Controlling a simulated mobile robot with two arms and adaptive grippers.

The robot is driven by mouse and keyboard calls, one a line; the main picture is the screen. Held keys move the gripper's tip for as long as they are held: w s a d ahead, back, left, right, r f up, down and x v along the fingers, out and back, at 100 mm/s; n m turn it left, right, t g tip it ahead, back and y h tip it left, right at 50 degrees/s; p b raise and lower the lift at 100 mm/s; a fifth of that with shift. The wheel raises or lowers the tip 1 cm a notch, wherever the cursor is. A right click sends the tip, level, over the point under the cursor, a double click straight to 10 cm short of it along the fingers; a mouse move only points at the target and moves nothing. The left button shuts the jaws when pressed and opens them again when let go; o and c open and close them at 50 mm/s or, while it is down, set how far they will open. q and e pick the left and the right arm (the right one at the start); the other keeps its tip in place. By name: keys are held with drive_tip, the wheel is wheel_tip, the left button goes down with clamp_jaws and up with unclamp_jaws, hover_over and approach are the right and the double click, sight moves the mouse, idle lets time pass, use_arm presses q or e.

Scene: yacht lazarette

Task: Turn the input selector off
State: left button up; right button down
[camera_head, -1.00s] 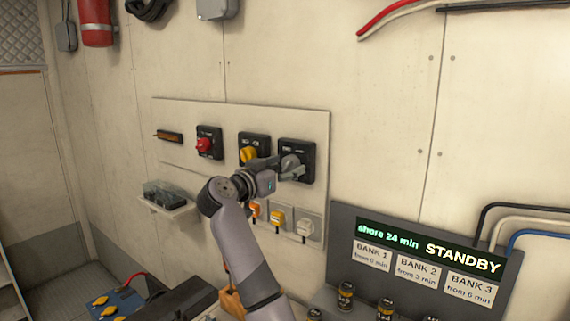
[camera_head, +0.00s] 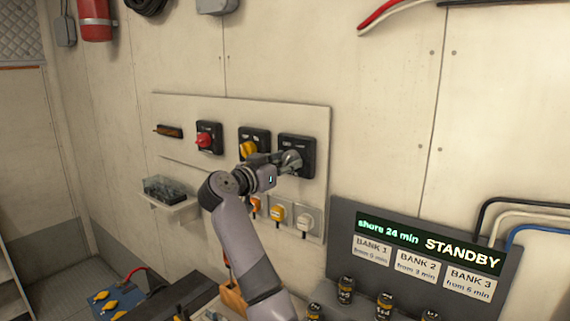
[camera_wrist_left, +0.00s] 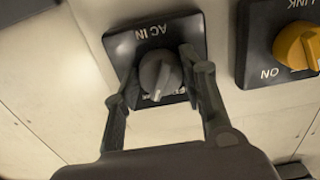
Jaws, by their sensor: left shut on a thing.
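The input selector is a dark square plate (camera_wrist_left: 120,45) marked "AC IN" with a grey knob (camera_wrist_left: 158,72). It is the rightmost switch (camera_head: 307,143) on the pale wall panel in the head view. My left gripper (camera_head: 290,161) reaches it from the lower left and hides part of the knob. In the left wrist view, the gripper's two fingers (camera_wrist_left: 160,80) are on either side of the knob, shut on it. The knob's pointer ridge runs roughly along the picture's vertical, slightly slanted. The lower label is mostly covered. My right gripper is not in view.
A yellow-knobbed switch (camera_head: 249,148) marked "LINK" is close on the left; a red-knobbed switch (camera_head: 204,139) is farther left. Sockets with plugs (camera_head: 277,214) sit below. A display board (camera_head: 425,245) reads "shore 24 min" and "STANDBY". A small shelf (camera_head: 180,209) juts out left.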

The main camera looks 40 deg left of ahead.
use_arm(q)
drive_tip(key=shift+n, duration=0.3)
drive_tip(key=shift+c, duration=0.2)
drive_tip(key=shift+f+n+b, duration=0.1)
drive_tip(key=shift+n+b, duration=0.25)
drive_tip(key=shift+n, duration=1.35)
drive_tip(key=n, duration=0.1)
drive_tip(key=n+p, duration=0.1)
drive_tip(key=n, duration=0.2)
drive_tip(key=shift+d+r+p, duration=0.1)
drive_tip(key=shift+r+p, duration=0.15)
drive_tip(key=shift+p, duration=0.1)
drive_tip(key=shift+n+p, duration=0.75)
drive_tip(key=shift+n, duration=1.15)
drive_tip(key=o, duration=1.2)
drive_tip(key=shift+c, duration=0.2)
